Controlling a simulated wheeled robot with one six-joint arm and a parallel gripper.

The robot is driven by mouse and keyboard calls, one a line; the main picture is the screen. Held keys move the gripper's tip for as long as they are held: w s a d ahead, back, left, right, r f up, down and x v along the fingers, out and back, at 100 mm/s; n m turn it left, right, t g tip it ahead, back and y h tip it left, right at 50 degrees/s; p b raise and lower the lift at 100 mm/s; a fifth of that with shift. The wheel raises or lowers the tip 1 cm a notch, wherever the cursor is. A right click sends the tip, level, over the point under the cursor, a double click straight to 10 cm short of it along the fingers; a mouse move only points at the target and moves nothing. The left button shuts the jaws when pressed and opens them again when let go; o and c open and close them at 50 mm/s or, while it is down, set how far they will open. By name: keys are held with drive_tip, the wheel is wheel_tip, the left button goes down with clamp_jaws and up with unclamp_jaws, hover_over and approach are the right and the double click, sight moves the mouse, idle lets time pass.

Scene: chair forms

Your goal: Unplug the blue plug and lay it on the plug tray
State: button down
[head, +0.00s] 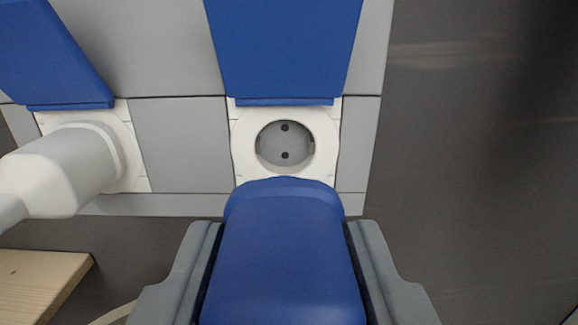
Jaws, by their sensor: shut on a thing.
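My gripper (288,262) is at the bottom centre of the head view, shut on the blue plug (285,250) with one grey finger on each side of it. The plug's front end points toward a white round socket (284,147) just beyond it. The socket's recess and its two dark holes show uncovered, so the plug is out of it. The plug's front edge overlaps the socket's lower rim in the picture; the gap between them is hard to judge. The plug tray cannot be made out for sure.
A white plug (62,170) sits in the neighbouring socket at the left. Raised blue lids (285,45) stand above both sockets on the grey panel (180,145). A light wooden piece (38,285) and part of a pale cable (112,314) show lower left. The dark area at right looks clear.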

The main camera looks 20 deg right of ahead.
drive_tip(key=shift+v, duration=2.2)
